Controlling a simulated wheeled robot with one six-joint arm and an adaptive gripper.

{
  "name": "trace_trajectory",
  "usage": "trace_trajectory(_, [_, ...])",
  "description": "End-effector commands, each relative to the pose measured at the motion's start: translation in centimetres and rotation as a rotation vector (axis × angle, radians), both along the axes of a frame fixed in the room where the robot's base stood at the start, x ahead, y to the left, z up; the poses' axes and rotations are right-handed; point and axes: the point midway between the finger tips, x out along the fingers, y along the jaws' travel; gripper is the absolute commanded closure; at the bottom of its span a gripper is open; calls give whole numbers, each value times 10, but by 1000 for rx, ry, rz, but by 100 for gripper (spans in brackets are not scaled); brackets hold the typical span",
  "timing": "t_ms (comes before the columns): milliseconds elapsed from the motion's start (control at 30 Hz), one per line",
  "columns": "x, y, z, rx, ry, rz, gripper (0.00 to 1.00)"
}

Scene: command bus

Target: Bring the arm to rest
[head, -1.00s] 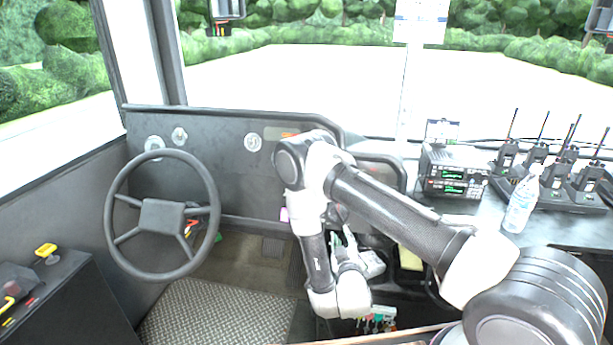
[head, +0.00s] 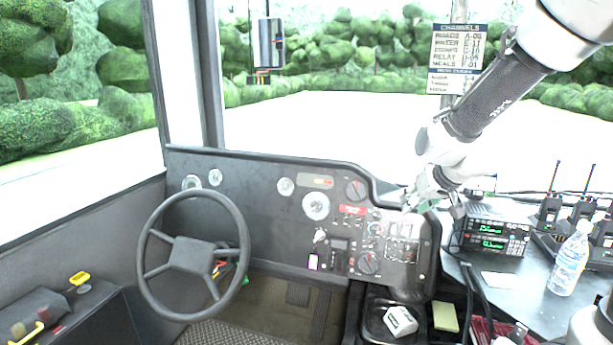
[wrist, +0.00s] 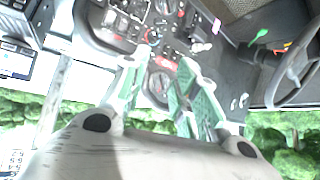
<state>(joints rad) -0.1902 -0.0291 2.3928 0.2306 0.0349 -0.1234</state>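My arm (head: 497,97) comes in from the top right of the head view and bends down toward the dashboard. My gripper (head: 412,204) is at its lower end, in front of the dashboard's right end and left of the radio. In the wrist view my gripper (wrist: 163,58) shows two green-padded fingers apart with nothing between them. The dashboard (wrist: 130,27) lies beyond the fingertips.
A steering wheel (head: 193,254) stands at left. The radio (head: 492,235), a water bottle (head: 569,262) and several handheld radios (head: 549,213) are on the right counter. A channels sign (head: 457,58) hangs near my arm. A white box (head: 400,321) lies below the dashboard.

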Motion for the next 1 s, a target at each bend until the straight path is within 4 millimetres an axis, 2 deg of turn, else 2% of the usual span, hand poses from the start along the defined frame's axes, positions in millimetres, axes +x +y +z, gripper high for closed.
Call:
trace_trajectory(33, [-24,-11,19,1,21,-2,71])
trace_trajectory(167, [-93,-37,47,-14,120,-8,71])
trace_trajectory(200, [-115,-45,53,-23,149,-13,71])
trace_trajectory(300, [-170,-63,64,-45,221,-35,71])
trace_trajectory(400, [-217,-78,70,-67,281,-63,71])
trace_trajectory(500, [-250,-87,71,-84,326,-86,71])
trace_trajectory(600, [-268,-92,71,-93,352,-101,71])
trace_trajectory(667, [-273,-94,71,-96,359,-104,71])
trace_trajectory(1000, [-273,-94,71,-96,362,-104,71])
